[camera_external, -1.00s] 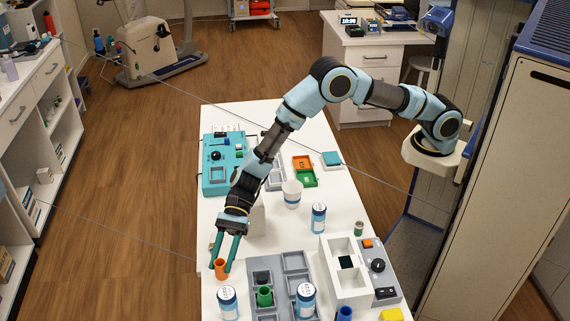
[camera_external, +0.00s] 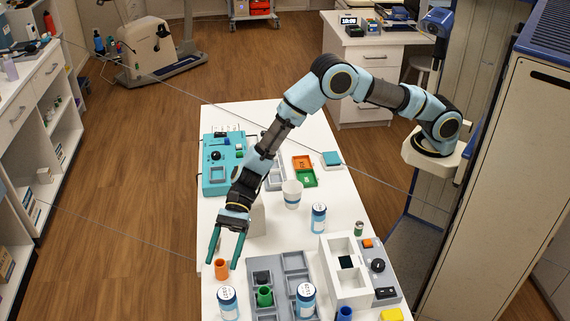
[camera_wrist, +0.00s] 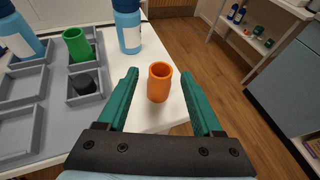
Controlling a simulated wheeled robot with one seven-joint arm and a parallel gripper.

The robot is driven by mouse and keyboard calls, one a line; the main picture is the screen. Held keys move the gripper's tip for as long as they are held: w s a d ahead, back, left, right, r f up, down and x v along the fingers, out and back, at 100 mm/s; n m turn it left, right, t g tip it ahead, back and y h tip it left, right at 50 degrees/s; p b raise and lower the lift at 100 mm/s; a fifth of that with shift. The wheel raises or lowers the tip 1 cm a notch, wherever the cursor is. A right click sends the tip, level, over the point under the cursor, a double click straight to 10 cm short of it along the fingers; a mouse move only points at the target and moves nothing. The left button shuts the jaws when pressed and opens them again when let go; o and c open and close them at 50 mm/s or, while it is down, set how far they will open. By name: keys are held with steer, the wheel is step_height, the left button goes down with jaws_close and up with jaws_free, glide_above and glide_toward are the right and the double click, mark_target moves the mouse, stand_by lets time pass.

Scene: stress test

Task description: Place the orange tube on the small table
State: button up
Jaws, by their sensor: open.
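The orange tube (camera_external: 221,269) stands upright near the left front edge of the long white table (camera_external: 318,162). It also shows in the wrist view (camera_wrist: 159,84), between the fingers and apart from both, with its open top facing up. My gripper (camera_external: 223,264) is open and empty, its green fingers pointing down above and around the tube's place. In the wrist view my gripper (camera_wrist: 160,75) has a clear gap on each side of the tube. I cannot tell which surface the small table is.
A grey tray (camera_external: 262,262) holds a green tube (camera_external: 264,296). A white box (camera_external: 336,265), a blue tube (camera_external: 345,313) and a white cup (camera_external: 292,194) are farther right. Open floor lies left of the table.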

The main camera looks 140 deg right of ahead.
steer(key=b+v, duration=0.2)
steer(key=v, duration=0.9)
steer(key=shift+b, duration=0.35)
steer(key=shift+a+r, duration=0.1)
